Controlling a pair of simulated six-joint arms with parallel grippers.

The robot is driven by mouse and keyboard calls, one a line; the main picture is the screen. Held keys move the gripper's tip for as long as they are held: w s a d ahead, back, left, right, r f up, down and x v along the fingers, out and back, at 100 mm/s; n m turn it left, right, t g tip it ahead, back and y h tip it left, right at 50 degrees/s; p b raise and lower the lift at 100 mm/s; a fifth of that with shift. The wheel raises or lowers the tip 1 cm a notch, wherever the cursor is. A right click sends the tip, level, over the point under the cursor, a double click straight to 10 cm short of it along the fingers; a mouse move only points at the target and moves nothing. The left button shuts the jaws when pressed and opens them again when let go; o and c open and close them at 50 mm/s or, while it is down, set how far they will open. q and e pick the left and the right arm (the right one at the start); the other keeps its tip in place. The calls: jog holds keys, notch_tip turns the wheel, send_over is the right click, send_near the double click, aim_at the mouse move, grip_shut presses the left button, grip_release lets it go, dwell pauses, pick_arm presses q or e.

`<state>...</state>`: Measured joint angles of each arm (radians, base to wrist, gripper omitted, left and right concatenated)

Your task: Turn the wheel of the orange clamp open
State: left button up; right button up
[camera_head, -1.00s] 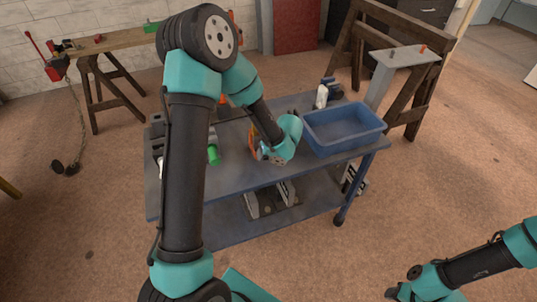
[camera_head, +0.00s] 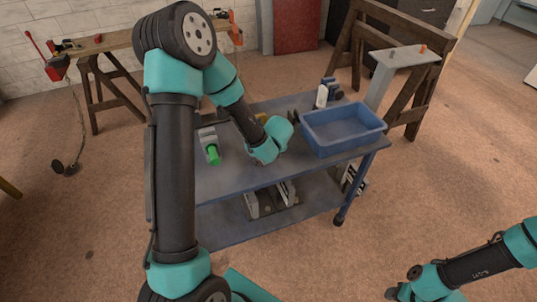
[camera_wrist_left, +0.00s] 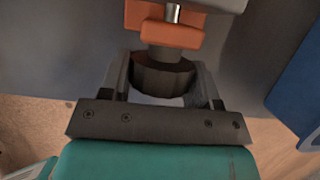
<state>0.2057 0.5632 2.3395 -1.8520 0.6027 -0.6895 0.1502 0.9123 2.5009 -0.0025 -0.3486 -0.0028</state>
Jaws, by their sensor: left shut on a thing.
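The orange clamp (camera_wrist_left: 172,36) shows at the top of the left wrist view, with a short metal rod (camera_wrist_left: 172,12) in it. Its dark round wheel (camera_wrist_left: 163,77) lies just below the orange body. My left gripper (camera_wrist_left: 163,88) has one finger on each side of the wheel and is shut on it. In the head view my left wrist (camera_head: 268,142) is low over the blue table and hides the fingers and the clamp. My right arm (camera_head: 475,265) is at the lower right, its fingers cut off by the frame.
The blue table (camera_head: 240,175) carries a blue bin (camera_head: 342,128) right of my left wrist, a green-ended tool (camera_head: 211,150) to its left and a white bottle (camera_head: 321,97) behind. Wooden trestles (camera_head: 105,90) stand farther back.

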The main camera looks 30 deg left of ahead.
pick_arm(q)
jog(key=shift+a+n+t+h, duration=0.1)
jog(key=shift+n+t+h, duration=0.2)
jog(key=shift+t+h, duration=0.8)
jog(key=shift+t, duration=0.8)
jog(key=o, duration=0.9)
